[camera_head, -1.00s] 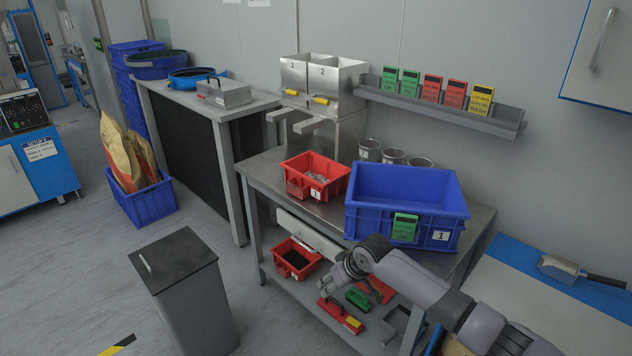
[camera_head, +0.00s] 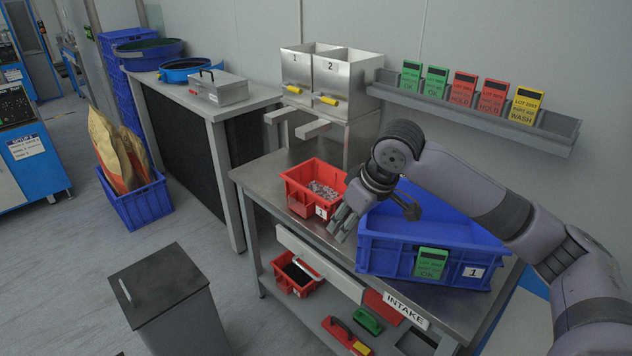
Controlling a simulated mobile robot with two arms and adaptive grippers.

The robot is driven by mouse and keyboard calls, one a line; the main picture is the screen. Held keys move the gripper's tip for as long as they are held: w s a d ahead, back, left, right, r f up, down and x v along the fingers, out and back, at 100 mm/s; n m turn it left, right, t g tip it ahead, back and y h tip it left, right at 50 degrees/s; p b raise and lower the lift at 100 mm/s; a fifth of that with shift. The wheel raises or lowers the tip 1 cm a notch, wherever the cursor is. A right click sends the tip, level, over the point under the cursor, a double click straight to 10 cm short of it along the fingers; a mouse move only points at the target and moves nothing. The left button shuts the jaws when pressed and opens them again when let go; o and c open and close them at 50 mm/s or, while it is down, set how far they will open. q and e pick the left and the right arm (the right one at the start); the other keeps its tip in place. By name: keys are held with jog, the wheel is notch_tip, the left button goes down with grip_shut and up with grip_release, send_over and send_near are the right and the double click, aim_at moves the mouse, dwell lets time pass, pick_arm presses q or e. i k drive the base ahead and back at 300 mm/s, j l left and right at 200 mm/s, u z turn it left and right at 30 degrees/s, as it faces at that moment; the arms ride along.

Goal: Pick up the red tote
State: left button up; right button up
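A red tote (camera_head: 300,202) with a white label 1 and small metal parts inside stands on the steel table (camera_head: 262,176). A second red tote (camera_head: 284,277) with dark contents stands on the lower shelf. My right gripper (camera_head: 376,219) hangs just right of the upper red tote, over the left part of the blue crate (camera_head: 395,257). Its fingers are spread and hold nothing visible. It hides the crate's left side and comes close to the tote's right edge; I cannot tell whether they touch. My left gripper is not in view.
A steel dispenser (camera_head: 330,75) with two bins stands behind the tote. A wall rail (camera_head: 420,102) holds several coloured lot cards. A dark-topped bin (camera_head: 165,285) stands on the floor at the front left. Bare tabletop lies left of the tote.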

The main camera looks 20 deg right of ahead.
aim_at(314, 184)
jog(key=i+l, duration=1.05)
jog(key=i, duration=0.05)
